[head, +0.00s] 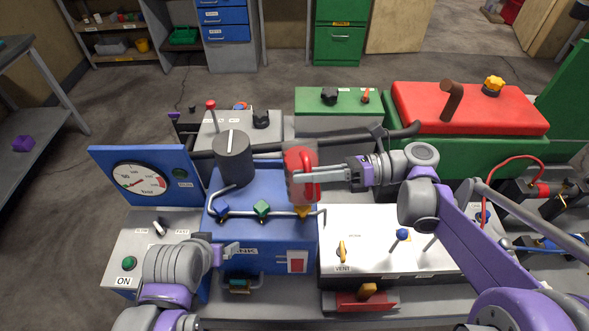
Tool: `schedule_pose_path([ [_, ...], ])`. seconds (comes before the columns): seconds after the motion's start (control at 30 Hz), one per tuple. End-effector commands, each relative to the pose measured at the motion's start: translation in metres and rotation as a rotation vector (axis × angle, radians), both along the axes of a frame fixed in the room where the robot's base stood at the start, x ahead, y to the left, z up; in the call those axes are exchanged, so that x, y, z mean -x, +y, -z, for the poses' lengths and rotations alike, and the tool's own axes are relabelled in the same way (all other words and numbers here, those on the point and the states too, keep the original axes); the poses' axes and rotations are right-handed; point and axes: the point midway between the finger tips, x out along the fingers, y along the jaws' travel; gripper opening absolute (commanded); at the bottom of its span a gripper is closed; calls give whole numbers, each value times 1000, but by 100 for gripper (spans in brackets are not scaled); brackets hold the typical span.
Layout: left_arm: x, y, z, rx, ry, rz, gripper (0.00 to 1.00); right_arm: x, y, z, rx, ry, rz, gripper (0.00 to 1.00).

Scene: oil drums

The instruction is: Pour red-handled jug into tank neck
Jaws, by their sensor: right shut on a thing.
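The jug (294,160) has a reddish, see-through body and a bright red handle. My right gripper (316,173) comes from the right and is shut on the handle. The jug looks about upright, above the right part of the blue tank (262,184). Whether it touches anything below is unclear. A dark grey cylinder (235,165) with a white line on top stands at the tank's back left. I cannot make out the tank neck for certain. My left gripper (232,251) is low by the tank's front; its jaw gap is unclear.
A grey pipe with blue, green and orange handles (262,210) crosses the tank. A gauge panel (142,178) stands at left. A white VENT box (375,250) is at right, and a red-topped green tank (470,110) behind it. A dark bar runs behind the jug.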

Motion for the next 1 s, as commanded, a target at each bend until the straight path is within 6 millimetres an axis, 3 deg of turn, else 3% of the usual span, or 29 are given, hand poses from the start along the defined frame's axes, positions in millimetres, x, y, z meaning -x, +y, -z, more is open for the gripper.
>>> schedule_pose_path([
  [1.0,0,0,0,0,0,0,91,-12,2,-5,19,109,0,0],
])
